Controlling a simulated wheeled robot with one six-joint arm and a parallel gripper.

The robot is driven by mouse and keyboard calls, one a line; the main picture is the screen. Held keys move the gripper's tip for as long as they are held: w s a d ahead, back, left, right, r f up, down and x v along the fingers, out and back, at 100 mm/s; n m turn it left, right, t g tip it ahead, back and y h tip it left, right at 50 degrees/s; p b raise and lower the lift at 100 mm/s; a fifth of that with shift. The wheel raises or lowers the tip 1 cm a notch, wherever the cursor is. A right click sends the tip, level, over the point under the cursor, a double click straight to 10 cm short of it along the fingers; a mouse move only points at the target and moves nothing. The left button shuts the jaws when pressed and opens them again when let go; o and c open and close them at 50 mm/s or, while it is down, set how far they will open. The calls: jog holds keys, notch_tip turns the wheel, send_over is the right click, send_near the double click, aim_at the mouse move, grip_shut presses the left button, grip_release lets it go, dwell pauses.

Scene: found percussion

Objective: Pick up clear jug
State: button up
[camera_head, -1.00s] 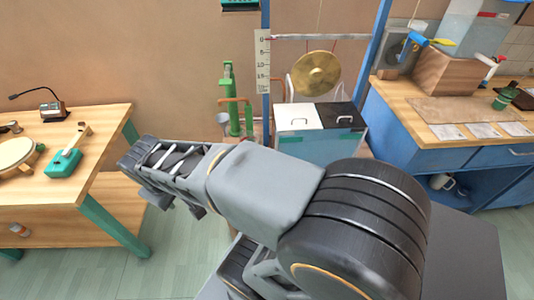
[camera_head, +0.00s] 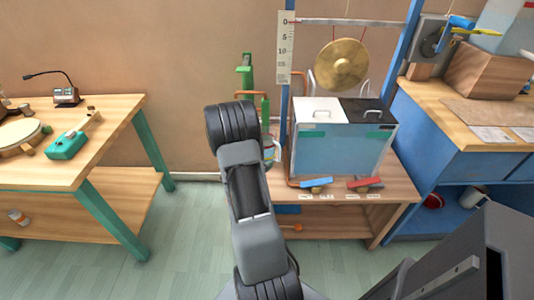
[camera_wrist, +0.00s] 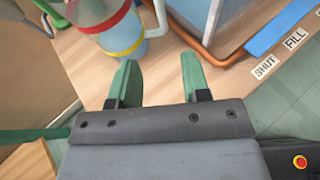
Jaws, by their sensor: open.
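The clear jug (camera_wrist: 123,32) stands at the top left of the wrist view, see-through with a red band and a yellow band. The frame's top edge cuts it off. In the head view the jug (camera_head: 269,150) shows only in part beside my arm, left of the glass tank. My gripper (camera_wrist: 160,80) is open, its two green fingertips apart with nothing between them. The jug is beyond the fingertips, a little to their left, and not between them. In the head view my arm hides the gripper.
The jug is on a wooden stand (camera_head: 397,187) with the tank (camera_head: 335,152) to its right. A copper pipe (camera_wrist: 181,28) runs close right of the jug in the wrist view. SHUT and FILL labels (camera_wrist: 264,67) lie by the edge. A table (camera_head: 118,113) is left; a blue bench (camera_head: 445,150) is right.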

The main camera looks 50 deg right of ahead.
aim_at(279, 160)
jog(key=shift+b+x, duration=0.5)
jog(key=shift+x, duration=6)
jog(key=shift+s+r, duration=0.1)
grip_shut()
